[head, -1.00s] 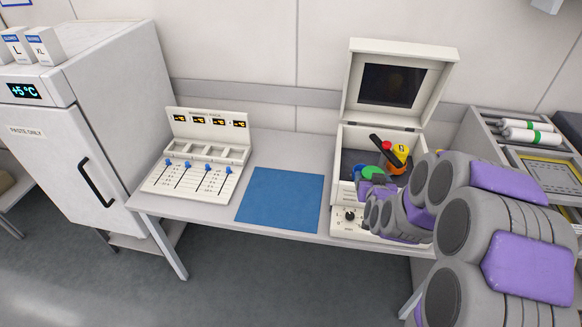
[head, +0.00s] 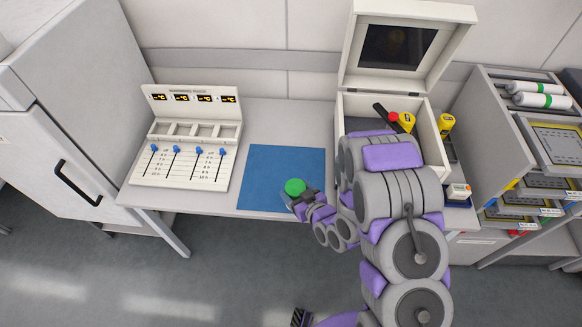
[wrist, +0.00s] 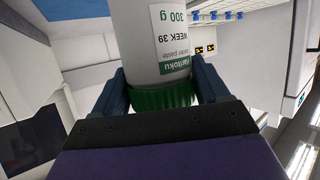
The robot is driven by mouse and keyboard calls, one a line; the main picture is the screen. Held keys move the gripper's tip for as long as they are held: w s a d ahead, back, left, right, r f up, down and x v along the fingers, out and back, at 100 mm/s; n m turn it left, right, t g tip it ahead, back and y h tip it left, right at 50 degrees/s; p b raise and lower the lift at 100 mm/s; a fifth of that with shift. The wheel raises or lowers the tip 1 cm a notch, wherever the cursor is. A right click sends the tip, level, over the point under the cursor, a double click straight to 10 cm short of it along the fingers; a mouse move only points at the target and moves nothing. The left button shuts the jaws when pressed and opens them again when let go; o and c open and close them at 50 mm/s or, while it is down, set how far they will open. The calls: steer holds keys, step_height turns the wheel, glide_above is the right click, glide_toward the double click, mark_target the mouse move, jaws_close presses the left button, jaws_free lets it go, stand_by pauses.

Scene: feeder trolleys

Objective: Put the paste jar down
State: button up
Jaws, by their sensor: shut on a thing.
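The paste jar has a green lid (head: 295,187) and a white body (wrist: 150,40) with a printed label, "300 g" and "WEEK 39". In the head view its lid shows over the front middle of the blue mat (head: 260,165). My gripper (head: 303,204) is shut on the jar; in the wrist view its two dark fingers (wrist: 162,92) stand on either side of the jar by the lid. The jar's base is hidden in the head view, so I cannot tell whether it touches the mat.
A warming rack with sliders (head: 185,155) stands left of the mat. A trolley (head: 480,100) is at far right, a fridge (head: 70,90) at left. Most of the mat is bare.

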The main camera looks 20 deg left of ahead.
steer(key=b+x, duration=0.2)
steer(key=x, duration=0.3)
steer(key=w+b+x, duration=0.1)
steer(key=b+x, duration=0.1)
steer(key=x, duration=0.4)
steer(key=d+r+b+x, duration=0.1)
steer(key=b+x, duration=0.2)
steer(key=x, duration=0.3)
steer(key=shift+w+a, duration=0.1)
steer(key=shift+w, duration=0.35)
steer(key=shift+f, duration=0.2)
steer(key=shift+a+r, duration=0.1)
steer(key=shift+a, duration=0.2)
jaws_close()
steer(key=o, duration=1.7)
jaws_free()
steer(key=shift+o, duration=0.2)
steer(key=shift+d, duration=0.15)
steer(key=shift+s+d, duration=0.1)
steer(key=shift+d, duration=0.05)
